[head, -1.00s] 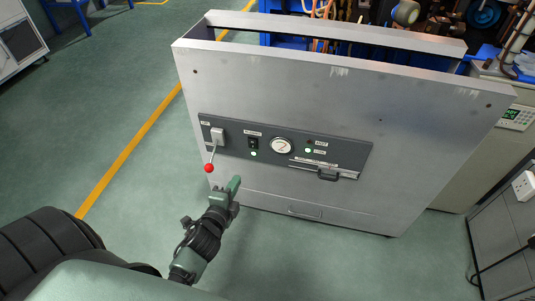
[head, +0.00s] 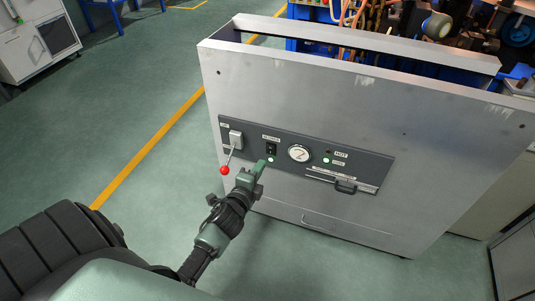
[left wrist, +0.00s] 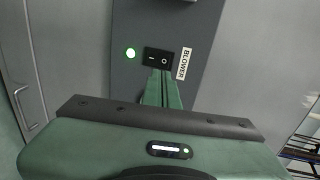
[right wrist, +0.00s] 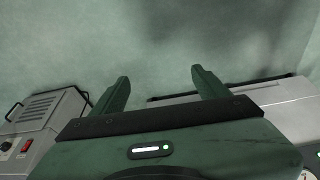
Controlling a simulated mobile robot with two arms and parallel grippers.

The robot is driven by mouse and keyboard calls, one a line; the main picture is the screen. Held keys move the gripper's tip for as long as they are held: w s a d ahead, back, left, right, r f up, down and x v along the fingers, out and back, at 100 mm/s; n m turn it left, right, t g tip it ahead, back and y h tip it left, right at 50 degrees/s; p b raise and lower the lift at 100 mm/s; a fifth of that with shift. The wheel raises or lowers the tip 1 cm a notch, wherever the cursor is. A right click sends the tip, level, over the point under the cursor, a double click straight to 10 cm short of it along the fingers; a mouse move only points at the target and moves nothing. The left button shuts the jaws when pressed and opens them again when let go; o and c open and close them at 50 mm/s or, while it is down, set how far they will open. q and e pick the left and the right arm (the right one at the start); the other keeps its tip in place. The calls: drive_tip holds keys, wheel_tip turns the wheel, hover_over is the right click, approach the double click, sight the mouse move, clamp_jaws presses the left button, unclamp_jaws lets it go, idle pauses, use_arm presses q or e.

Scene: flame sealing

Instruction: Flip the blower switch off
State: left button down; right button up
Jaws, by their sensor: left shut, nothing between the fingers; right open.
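The blower switch (head: 271,148) is a small black rocker on the dark control panel (head: 372,170) of the grey cabinet. In the left wrist view the switch (left wrist: 157,58) shows a dash and an O beside a BLOWER label (left wrist: 184,63). Which side is pressed I cannot tell. My right gripper (right wrist: 157,80) is open and empty, away from the panel.
A red-knobbed lever (head: 225,170) hangs left of the switch. A round gauge (head: 299,153) and a black handle (head: 346,186) lie to its right. Green floor is free left of the cabinet. Grey boxes stand low in the right wrist view.

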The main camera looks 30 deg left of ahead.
sight(271, 147)
use_arm(q)
drive_tip(key=x, duration=0.4)
drive_tip(key=b+x, duration=0.1)
drive_tip(key=x, duration=0.1)
drive_tip(key=shift+w+r, duration=0.15)
drive_tip(key=shift+r, duration=0.2)
drive_tip(key=shift+w+a+r, duration=0.1)
drive_tip(key=shift+w+a, duration=0.05)
drive_tip(key=shift+w, duration=0.4)
use_arm(e)
drive_tip(key=v, duration=0.2)
drive_tip(key=shift+s+d+r, duration=0.1)
drive_tip(key=shift+s+r, duration=0.05)
drive_tip(key=shift+r, duration=0.25)
